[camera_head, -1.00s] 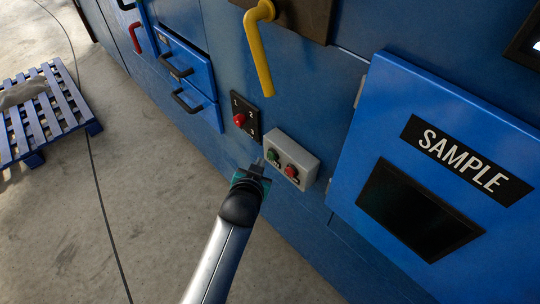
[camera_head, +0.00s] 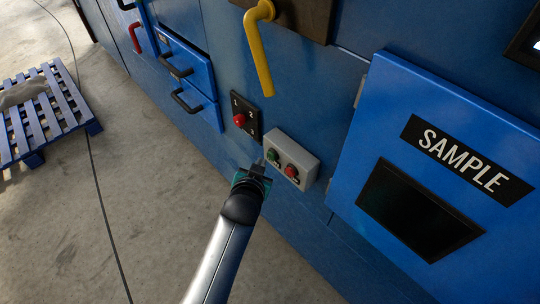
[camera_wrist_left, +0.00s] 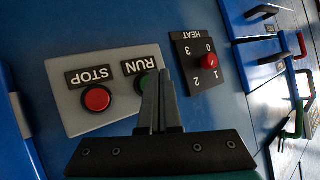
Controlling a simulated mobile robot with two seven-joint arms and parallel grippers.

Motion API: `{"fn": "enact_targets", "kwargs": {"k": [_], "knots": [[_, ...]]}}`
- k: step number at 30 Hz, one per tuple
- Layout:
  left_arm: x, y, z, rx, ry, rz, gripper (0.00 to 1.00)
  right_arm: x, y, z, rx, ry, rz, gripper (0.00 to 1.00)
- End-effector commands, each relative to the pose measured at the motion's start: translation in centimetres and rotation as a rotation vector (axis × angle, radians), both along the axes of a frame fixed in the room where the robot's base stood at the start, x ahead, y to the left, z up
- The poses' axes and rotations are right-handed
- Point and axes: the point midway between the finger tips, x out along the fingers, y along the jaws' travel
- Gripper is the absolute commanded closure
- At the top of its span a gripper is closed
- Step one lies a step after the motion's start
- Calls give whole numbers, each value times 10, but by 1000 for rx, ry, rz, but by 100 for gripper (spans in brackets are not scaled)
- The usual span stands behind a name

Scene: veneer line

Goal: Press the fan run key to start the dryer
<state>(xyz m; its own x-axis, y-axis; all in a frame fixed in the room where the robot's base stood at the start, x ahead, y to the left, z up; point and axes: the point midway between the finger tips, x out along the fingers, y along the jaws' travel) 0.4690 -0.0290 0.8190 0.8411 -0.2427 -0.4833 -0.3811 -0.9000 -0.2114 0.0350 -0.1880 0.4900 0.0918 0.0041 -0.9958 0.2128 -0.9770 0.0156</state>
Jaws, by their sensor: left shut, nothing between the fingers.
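The green RUN key (camera_head: 273,154) sits on a grey control box on the blue machine wall, left of the red STOP key (camera_head: 291,170). In the wrist view the RUN key (camera_wrist_left: 146,84) is partly hidden behind my fingers, and its label is upside down. My left gripper (camera_head: 259,167) is shut and empty, with its fingertips just in front of the lower left of the box. In the wrist view the shut fingers (camera_wrist_left: 158,100) point at the right edge of the RUN key. I cannot tell whether they touch it. My right gripper is not in view.
The HEAT selector (camera_head: 239,119) with its red knob is left of the box. A yellow lever (camera_head: 258,55) hangs above. The blue SAMPLE door (camera_head: 352,160) is on the right. Drawers with dark handles (camera_head: 187,103) are upper left. A blue pallet (camera_head: 42,118) lies on the open floor.

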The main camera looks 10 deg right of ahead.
Motion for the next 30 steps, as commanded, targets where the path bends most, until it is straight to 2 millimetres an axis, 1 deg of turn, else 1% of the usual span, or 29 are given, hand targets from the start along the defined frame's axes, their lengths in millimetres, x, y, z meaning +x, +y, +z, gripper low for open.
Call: {"fn": "enact_targets", "kwargs": {"k": [1, 30], "knots": [[5, -8, 9, -19, -11, 1, 100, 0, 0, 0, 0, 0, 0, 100], [12, -16, 8, -18, -10, 3, 100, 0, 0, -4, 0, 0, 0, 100]]}}
